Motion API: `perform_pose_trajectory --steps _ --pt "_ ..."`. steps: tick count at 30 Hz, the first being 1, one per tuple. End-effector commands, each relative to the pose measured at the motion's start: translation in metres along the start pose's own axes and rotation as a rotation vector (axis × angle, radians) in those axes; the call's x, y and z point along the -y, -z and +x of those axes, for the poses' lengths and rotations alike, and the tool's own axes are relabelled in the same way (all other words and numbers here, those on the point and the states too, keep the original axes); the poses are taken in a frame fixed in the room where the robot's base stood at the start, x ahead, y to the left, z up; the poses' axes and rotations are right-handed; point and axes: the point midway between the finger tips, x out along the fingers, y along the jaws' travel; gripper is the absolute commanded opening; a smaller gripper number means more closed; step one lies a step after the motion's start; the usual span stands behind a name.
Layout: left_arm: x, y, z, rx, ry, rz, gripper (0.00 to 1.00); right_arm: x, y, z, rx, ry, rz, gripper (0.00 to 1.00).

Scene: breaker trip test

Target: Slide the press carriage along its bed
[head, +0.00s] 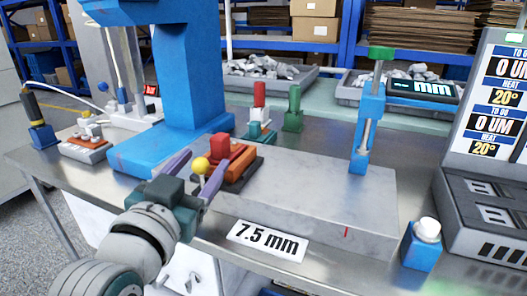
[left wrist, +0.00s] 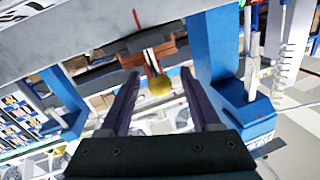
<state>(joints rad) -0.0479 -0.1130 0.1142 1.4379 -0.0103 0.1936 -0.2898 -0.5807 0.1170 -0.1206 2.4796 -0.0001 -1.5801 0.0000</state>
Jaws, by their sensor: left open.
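The press carriage (head: 236,160) is an orange-red block with a red top, on a dark plate at the left part of the grey bed (head: 320,195). A yellow ball knob (head: 200,165) sticks out from its near side. My left gripper (head: 197,172) is open, its two purple fingers on either side of the knob. In the left wrist view the knob (left wrist: 160,86) lies between the fingertips, with the orange carriage (left wrist: 150,52) behind it. I cannot tell whether a finger touches the knob. My right gripper is not in view.
The blue press column (head: 185,70) stands close behind and left of the carriage. A blue post (head: 368,115) stands at the bed's right side. A "7.5 mm" label (head: 267,241) is on the front. A white button (head: 427,229) and display console (head: 495,120) stand right.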

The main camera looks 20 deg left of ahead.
Motion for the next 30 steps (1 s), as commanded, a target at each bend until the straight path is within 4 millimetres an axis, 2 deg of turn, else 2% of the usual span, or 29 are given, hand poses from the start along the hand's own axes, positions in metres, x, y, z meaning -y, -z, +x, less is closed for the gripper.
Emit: perform_pose_trajectory --steps 5,12,18,30 --pt "0.000 0.000 -0.018 0.003 -0.001 0.000 0.64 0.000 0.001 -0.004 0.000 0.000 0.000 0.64" --pt "0.000 -0.001 -0.066 0.005 -0.001 -0.001 0.64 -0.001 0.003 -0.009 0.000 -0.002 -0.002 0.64" --pt "0.000 0.000 -0.092 0.001 -0.001 0.000 0.64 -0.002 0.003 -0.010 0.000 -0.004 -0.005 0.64" --pt "0.000 0.000 -0.099 0.000 0.000 0.000 0.64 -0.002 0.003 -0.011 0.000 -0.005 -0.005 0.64"
